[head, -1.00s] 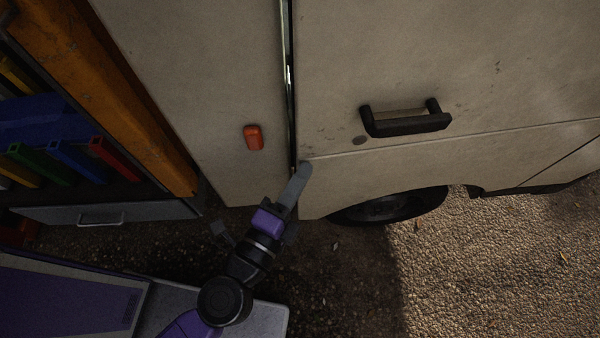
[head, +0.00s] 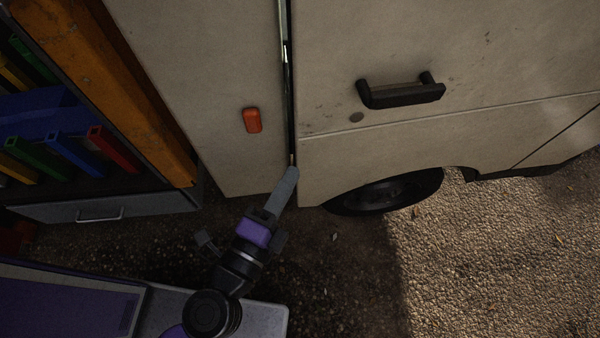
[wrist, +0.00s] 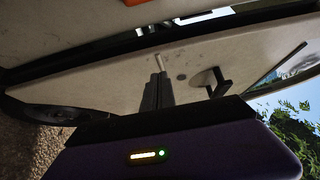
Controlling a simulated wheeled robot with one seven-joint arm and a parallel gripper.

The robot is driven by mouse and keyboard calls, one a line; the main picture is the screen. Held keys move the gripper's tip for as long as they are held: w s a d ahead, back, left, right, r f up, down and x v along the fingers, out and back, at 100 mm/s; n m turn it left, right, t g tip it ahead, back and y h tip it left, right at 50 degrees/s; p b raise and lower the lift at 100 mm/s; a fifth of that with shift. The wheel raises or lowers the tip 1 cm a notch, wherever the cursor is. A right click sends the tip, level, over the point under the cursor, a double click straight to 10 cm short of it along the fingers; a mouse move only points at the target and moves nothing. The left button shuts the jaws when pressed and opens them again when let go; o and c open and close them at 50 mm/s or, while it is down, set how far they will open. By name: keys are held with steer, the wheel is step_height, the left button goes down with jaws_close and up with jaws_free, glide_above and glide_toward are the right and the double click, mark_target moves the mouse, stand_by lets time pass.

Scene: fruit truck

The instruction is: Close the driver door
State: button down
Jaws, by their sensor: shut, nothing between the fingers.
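The driver door (head: 400,60) is a cream panel with a black handle (head: 402,94). It stands slightly ajar, with a narrow dark gap (head: 289,80) between its left edge and the truck body (head: 205,90). My gripper (head: 292,172) is shut and empty, its fingertips at the lower end of the gap by the door's lower left corner. The head view does not clearly show whether they touch the door. In the wrist view the shut fingers (wrist: 158,78) point at the cream door (wrist: 195,62), and the handle (wrist: 212,82) shows to their right.
An orange side light (head: 252,120) is on the body left of the gap. A wheel (head: 385,194) sits below the door. An orange post (head: 130,90) and crates (head: 75,150) stand at the left. Gravel (head: 480,240) lies open at lower right.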

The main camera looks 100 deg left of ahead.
mark_target(340, 58)
steer(key=s+d+b, duration=0.2)
steer(key=s+d, duration=0.1)
steer(key=s, duration=0.2)
steer(key=w+a+r+n+g+y, duration=0.25)
steer(key=w+r+n+y, duration=0.2)
steer(key=w+r, duration=1)
steer(key=w+d+r+n+g+h, duration=0.3)
steer(key=w+d+r+n+g, duration=0.15)
steer(key=r+g, duration=0.3)
steer(key=shift+m+g+h, duration=0.65)
steer(key=shift+m+g, duration=0.05)
steer(key=shift+m, duration=0.1)
steer(key=s+a+f+p, duration=0.1)
steer(key=s+a, duration=0.1)
steer(key=a, duration=0.2)
steer(key=s+a+f, duration=0.1)
steer(key=s+a, duration=0.1)
steer(key=a, duration=0.2)
steer(key=s+a+f+p, duration=0.1)
steer(key=s+a, duration=0.1)
steer(key=a, duration=0.3)
steer(key=shift+s+a+p, duration=0.1)
steer(key=shift+s+p, duration=0.2)
steer(key=shift+s, duration=0.05)
